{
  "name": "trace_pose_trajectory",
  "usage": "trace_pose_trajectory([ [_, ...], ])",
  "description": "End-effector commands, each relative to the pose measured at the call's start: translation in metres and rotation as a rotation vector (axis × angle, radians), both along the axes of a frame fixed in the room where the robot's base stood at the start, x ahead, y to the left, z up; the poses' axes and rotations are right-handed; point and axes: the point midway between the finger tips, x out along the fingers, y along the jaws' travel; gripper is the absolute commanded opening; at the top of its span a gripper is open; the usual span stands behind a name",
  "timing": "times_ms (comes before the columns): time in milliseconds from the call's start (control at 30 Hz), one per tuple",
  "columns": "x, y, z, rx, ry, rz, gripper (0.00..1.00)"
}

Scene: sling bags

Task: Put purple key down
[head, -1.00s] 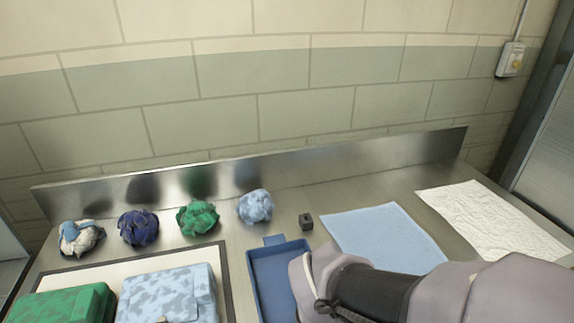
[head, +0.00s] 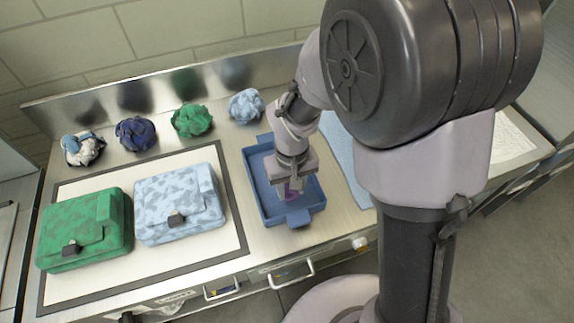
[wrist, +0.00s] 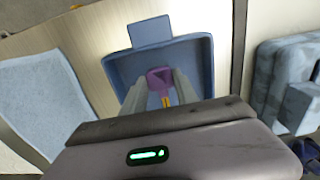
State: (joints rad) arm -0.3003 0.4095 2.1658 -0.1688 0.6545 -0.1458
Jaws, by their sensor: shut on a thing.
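The purple key (wrist: 160,80) is between the two fingers of my gripper (wrist: 160,92) in the wrist view, and the gripper is shut on it. In the head view my gripper (head: 291,188) is over the blue tray (head: 313,203), pointing down, and a bit of the purple key (head: 290,193) shows at its tips. The tray also shows in the wrist view (wrist: 197,62) around the fingers. I cannot tell whether the key touches the tray floor.
A green bag (head: 85,228) and a light blue patterned bag (head: 180,205) sit on a bordered white mat (head: 150,258) left of the tray. Several crumpled cloth bundles (head: 192,120) line the back. A flat blue cloth (head: 345,150) lies right of the tray.

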Motion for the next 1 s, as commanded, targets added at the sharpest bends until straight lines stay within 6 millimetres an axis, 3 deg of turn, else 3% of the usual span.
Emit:
trace_pose_trajectory([
  [167, 0.018, 0.007, -0.001, 0.0, 0.001, 0.0, 0.0],
  [233, 0.016, 0.006, -0.024, -0.001, 0.002, 0.0, 0.0],
  [333, 0.016, 0.006, -0.042, 0.0, 0.001, 0.001, 0.0],
  [667, 0.015, 0.006, -0.041, 0.0, 0.001, 0.001, 0.0],
  [700, 0.015, 0.006, -0.041, 0.0, 0.001, 0.001, 0.39],
  [800, 0.015, 0.006, -0.04, 0.0, 0.001, 0.001, 0.57],
  [1000, 0.015, 0.006, -0.04, 0.0, 0.001, 0.001, 0.57],
])
